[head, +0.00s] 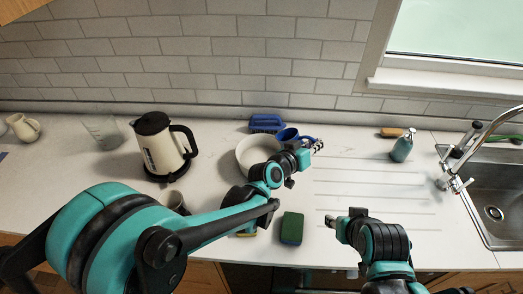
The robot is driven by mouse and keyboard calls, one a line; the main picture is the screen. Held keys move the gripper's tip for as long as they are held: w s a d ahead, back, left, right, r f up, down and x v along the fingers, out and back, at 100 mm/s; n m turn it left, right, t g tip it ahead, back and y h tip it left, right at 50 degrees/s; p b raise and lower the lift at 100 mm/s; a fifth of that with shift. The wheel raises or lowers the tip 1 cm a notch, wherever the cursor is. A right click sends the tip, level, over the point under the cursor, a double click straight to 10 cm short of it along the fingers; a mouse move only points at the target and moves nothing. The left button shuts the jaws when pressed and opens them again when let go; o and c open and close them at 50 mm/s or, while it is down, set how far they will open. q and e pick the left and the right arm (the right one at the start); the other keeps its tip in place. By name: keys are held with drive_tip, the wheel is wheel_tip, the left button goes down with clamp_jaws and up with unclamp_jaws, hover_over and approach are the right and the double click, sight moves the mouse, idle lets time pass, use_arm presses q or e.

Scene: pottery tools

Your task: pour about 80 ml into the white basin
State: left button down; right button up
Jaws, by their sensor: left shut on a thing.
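The white basin (245,157) stands on the counter near the middle, its right side hidden behind my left arm. A blue mug (287,133) is at the basin's back right rim, with its handle to the right. My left gripper (317,146) is at the handle side of the mug and is shut on it. I cannot tell whether the mug is clear of the counter, and its contents do not show. My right gripper (343,218) is low over the counter's front, apart from these things; its jaw opening is unclear.
A cream kettle (162,150), a clear beaker (103,132) and a cream jug (24,127) stand left. A green sponge (291,229) is in front. A soap bottle (402,147) and the sink (494,180) are right.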

sight(296, 132)
use_arm(q)
drive_tip(key=shift+w+a+r+n+h, duration=0.25)
drive_tip(key=shift+a+n, duration=0.1)
drive_tip(key=shift+a, duration=0.2)
drive_tip(key=shift+w+a+r+n+h, duration=0.2)
drive_tip(key=shift+a+n, duration=0.15)
drive_tip(key=shift+a, duration=0.15)
drive_tip(key=shift+w+a+r+n+h, duration=0.25)
drive_tip(key=shift+a+r+n+h, duration=0.2)
drive_tip(key=shift+a+r+n, duration=0.35)
drive_tip(key=shift+a+f+n, duration=0.1)
drive_tip(key=shift+f+n, duration=0.1)
drive_tip(key=shift+n, duration=0.1)
drive_tip(key=shift+w+r, duration=0.1)
drive_tip(key=shift+a+n+t+h, duration=0.1)
drive_tip(key=shift+n+t+h, duration=0.2)
drive_tip(key=shift+w+a+n+h+b, duration=0.25)
drive_tip(key=shift+a+n+b, duration=0.1)
drive_tip(key=shift+a+n, duration=0.25)
drive_tip(key=shift+w+a+n+h+b, duration=0.2)
drive_tip(key=shift+a+n+b, duration=0.15)
drive_tip(key=shift+a+n, duration=0.25)
idle(0.5)
